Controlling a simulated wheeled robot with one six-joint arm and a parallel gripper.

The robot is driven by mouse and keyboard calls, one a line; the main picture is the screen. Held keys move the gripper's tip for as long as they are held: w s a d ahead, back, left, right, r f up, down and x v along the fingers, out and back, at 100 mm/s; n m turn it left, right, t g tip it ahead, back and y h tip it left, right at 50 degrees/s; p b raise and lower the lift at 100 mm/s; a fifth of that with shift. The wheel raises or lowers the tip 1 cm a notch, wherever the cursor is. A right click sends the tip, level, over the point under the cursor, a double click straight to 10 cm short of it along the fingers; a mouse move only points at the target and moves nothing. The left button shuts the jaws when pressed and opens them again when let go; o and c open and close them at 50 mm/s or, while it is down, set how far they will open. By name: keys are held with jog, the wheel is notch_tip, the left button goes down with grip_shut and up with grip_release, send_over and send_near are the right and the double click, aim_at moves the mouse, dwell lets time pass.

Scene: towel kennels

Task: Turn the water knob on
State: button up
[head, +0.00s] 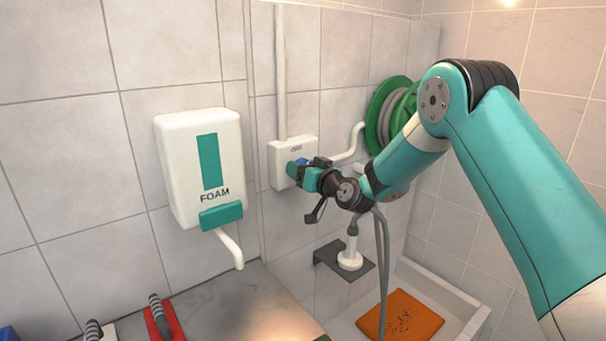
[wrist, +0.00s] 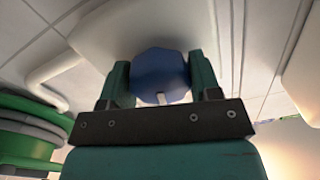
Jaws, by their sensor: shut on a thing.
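The water knob is blue and faceted, with a small white mark, and shows in the wrist view (wrist: 160,75) on the front of a white wall box (head: 278,160). My gripper (head: 297,169) is at the box in the head view. In the wrist view my gripper (wrist: 161,82) has one green finger on each side of the knob, shut on it. In the head view the knob is mostly hidden by the fingers. I cannot tell how far the knob is turned.
A white foam dispenser (head: 176,150) hangs left of the box, its spout reaching down. A green hose reel (head: 382,115) is behind my arm. Below are a dark bracket with a white nozzle (head: 350,255) and an orange mat (head: 400,317) in a white tray.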

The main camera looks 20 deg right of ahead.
jog(key=m+b, duration=0.1)
jog(key=m, duration=0.2)
jog(key=shift+m, duration=0.4)
jog(key=m, duration=0.3)
jog(key=shift+m+b, duration=0.3)
jog(key=m, duration=0.4)
jog(key=shift+p, duration=0.3)
jog(key=shift+m+p, duration=0.4)
jog(key=shift+m, duration=1.5)
jog(key=o, duration=0.9)
jog(key=shift+o, duration=0.2)
